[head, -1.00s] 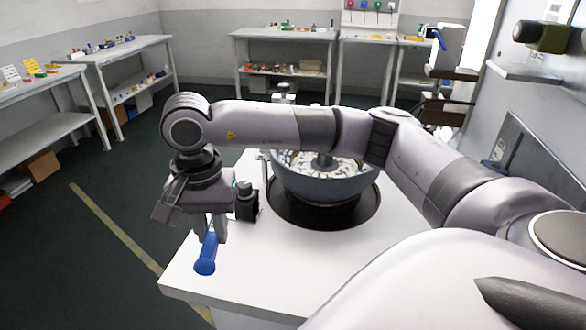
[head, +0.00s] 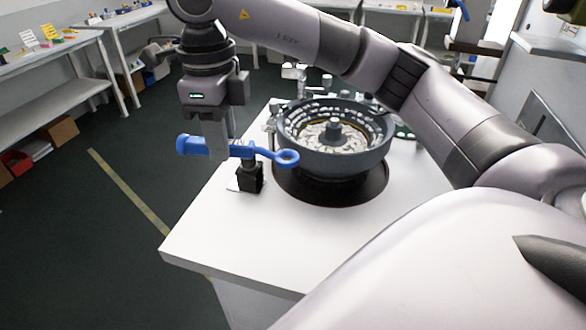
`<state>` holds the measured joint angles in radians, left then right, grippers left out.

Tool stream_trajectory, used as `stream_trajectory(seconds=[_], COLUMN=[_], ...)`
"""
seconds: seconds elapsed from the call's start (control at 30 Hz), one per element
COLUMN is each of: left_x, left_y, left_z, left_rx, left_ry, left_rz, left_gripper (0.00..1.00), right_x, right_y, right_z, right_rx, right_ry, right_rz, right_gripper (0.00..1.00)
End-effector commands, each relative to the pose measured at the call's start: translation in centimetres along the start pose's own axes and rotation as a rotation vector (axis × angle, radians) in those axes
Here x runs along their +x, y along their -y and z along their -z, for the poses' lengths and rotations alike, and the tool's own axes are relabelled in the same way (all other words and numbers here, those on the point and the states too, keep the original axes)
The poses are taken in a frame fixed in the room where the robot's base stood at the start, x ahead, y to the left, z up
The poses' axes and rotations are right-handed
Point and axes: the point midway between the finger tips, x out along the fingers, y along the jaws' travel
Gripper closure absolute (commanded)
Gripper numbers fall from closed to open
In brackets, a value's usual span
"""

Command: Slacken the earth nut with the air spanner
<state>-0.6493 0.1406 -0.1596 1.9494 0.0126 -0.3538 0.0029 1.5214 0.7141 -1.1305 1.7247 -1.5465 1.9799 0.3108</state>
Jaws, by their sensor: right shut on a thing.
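A blue spanner (head: 240,150) with a ring at its right end is held roughly level in the air above the front left part of the white table (head: 235,235). My right gripper (head: 217,142) points down and is shut on its handle. The ring sits beside the grey bowl (head: 350,160), in front of its left side in the picture. A small black block (head: 250,180) stands on the table below the spanner, its top partly covered. I cannot make out the earth nut for certain. My left gripper is not in view.
The bowl holds many small pale parts and stands on a round black base (head: 330,195). Small fittings (head: 293,75) stand behind it. The table's front left is clear. Shelved benches (head: 45,105) line the left and back, with open floor between.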

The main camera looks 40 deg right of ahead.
Motion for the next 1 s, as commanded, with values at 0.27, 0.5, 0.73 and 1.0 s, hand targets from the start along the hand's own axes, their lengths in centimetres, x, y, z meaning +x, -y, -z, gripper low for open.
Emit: stream_trajectory(seconds=[0.27, 0.5, 0.73, 1.0], left_x=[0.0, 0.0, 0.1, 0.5], left_y=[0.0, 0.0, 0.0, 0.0], left_z=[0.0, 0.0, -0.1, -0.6], left_rx=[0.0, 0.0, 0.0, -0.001], left_ry=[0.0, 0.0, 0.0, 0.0], left_rz=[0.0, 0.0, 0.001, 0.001], left_gripper=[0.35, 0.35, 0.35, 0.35], right_x=[-1.5, -1.6, -0.9, 4.5], right_y=[-0.1, 0.0, -0.1, -0.1], right_z=[0.1, 0.1, 0.1, 0.2], right_rx=[0.222, 0.247, 0.245, 0.245], right_ry=[0.001, 0.0, -0.001, -0.006], right_rz=[-0.002, -0.002, -0.003, -0.005], right_gripper=[1.0, 1.0, 1.0, 1.0])
